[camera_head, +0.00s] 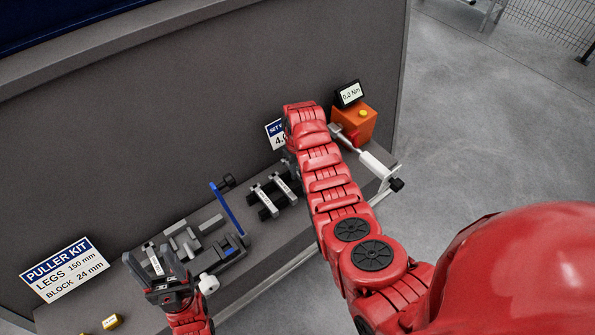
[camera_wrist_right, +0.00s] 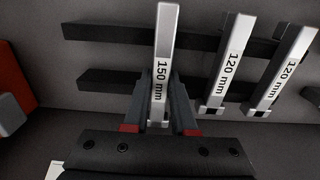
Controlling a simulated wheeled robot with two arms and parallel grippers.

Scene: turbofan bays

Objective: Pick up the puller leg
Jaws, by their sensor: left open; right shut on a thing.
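The puller leg (camera_wrist_right: 166,45), a silver bar marked 150 mm, shows in the right wrist view. My right gripper (camera_wrist_right: 158,88) is shut on it, a finger on each side. It overlaps two dark rails (camera_wrist_right: 105,80); I cannot tell whether it touches them. In the head view my right arm hides this gripper and the leg. Two silver bars marked 120 mm (camera_wrist_right: 228,62) and (camera_wrist_right: 284,68) lie across the rails to its right. They also show in the head view (camera_head: 263,200). My left gripper (camera_head: 172,285) is open at the lower left of the bench.
A puller kit sign (camera_head: 65,268) stands at left. An orange box (camera_head: 357,122) with a torque display (camera_head: 350,93) stands at the far right end. Open floor lies right of the bench.

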